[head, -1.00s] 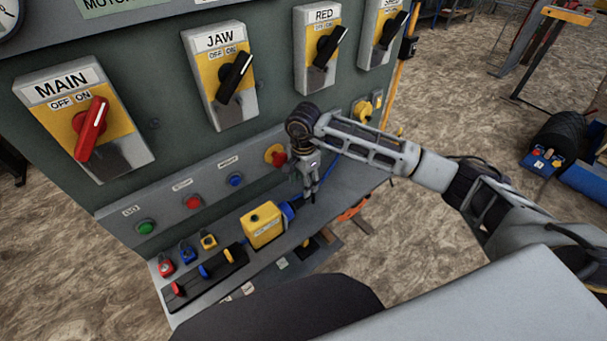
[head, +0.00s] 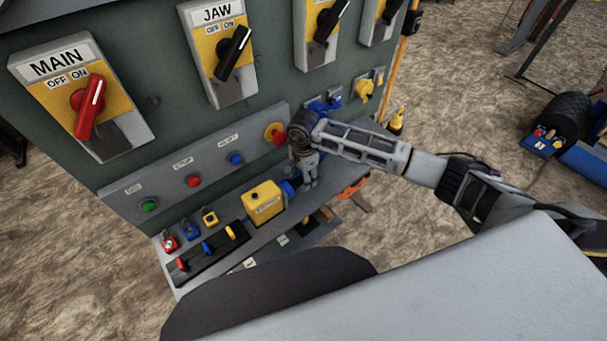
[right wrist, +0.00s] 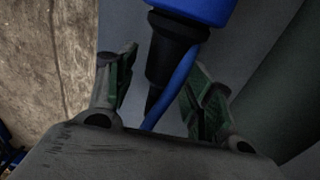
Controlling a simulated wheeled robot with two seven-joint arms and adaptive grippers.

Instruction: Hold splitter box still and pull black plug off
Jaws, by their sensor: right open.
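The yellow splitter box (head: 263,203) sits on the narrow shelf of the grey panel in the head view. A blue connector (head: 289,190) sticks out of its right side and is partly hidden by my right gripper (head: 308,184). In the right wrist view, the blue connector (right wrist: 190,8) ends in a black plug part (right wrist: 170,60) that tapers down, with a blue cable (right wrist: 181,78) beside it. My right gripper (right wrist: 163,80) is open, with a finger on each side of the black part; I cannot tell if either touches it. My left gripper is not in view.
Large switches marked MAIN (head: 75,98) and JAW (head: 226,55) stand on the panel above. Push buttons (head: 193,181) line the ledge behind the box. Small coloured plugs or switches (head: 206,247) sit left of the box.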

